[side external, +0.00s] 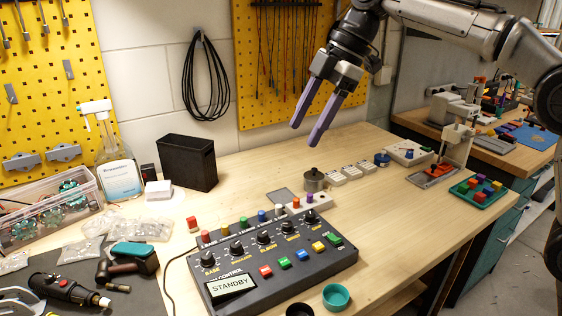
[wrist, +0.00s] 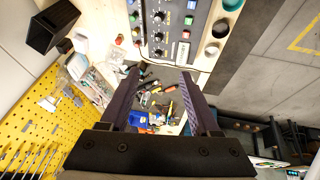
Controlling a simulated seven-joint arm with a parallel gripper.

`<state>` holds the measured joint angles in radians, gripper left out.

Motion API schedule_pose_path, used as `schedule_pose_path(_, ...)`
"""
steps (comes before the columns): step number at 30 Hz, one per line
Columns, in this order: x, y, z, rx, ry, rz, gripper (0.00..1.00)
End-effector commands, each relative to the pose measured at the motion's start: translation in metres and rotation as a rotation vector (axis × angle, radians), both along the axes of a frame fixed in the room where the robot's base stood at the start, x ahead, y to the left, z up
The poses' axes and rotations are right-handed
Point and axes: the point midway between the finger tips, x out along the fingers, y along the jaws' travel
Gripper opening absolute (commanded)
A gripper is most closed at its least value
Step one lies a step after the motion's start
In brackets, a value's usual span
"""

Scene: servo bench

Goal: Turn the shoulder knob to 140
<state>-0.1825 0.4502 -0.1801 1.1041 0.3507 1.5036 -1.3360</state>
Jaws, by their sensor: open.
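The dark control box (side external: 283,277) lies on the bench with a row of black knobs, labelled BASE at the left end. The shoulder knob (side external: 237,248) is second from the left, with its label below it. I cannot read its angle at this size. The box's display (side external: 231,287) reads STANDBY. My gripper (side external: 306,132) is open and empty, with two purple fingers high above the bench and behind the box, touching nothing. In the wrist view the fingers (wrist: 160,74) are apart, and the box (wrist: 188,30) shows at the top beyond them.
Coloured buttons (side external: 285,262) line the box's front, and coloured pegs (side external: 262,216) stand behind the knobs. A teal cup (side external: 336,296) is at the front edge. A black bin (side external: 187,163) and a spray bottle (side external: 117,170) stand left. The air around my gripper is clear.

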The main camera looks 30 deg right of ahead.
Motion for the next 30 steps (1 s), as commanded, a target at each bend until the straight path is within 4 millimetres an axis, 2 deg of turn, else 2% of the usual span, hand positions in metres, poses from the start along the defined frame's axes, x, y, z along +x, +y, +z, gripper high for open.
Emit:
schedule_pose_path(2, 0.001, 0.000, 0.000, 0.006, 0.004, -0.026, 0.63)
schedule_pose_path(5, 0.014, 0.000, -0.004, 0.029, 0.009, -0.146, 0.63)
schedule_pose_path(9, 0.039, 0.015, -0.043, 0.069, 0.061, -0.389, 0.63)
schedule_pose_path(14, 0.046, 0.055, -0.106, 0.079, 0.132, -0.564, 0.63)
schedule_pose_path(17, 0.035, 0.073, -0.132, 0.052, 0.162, -0.549, 0.63)
schedule_pose_path(20, 0.030, 0.083, -0.138, 0.044, 0.170, -0.529, 0.63)
schedule_pose_path(26, 0.035, 0.091, -0.160, 0.043, 0.172, -0.526, 0.63)
schedule_pose_path(30, 0.040, 0.099, -0.186, 0.043, 0.172, -0.526, 0.63)
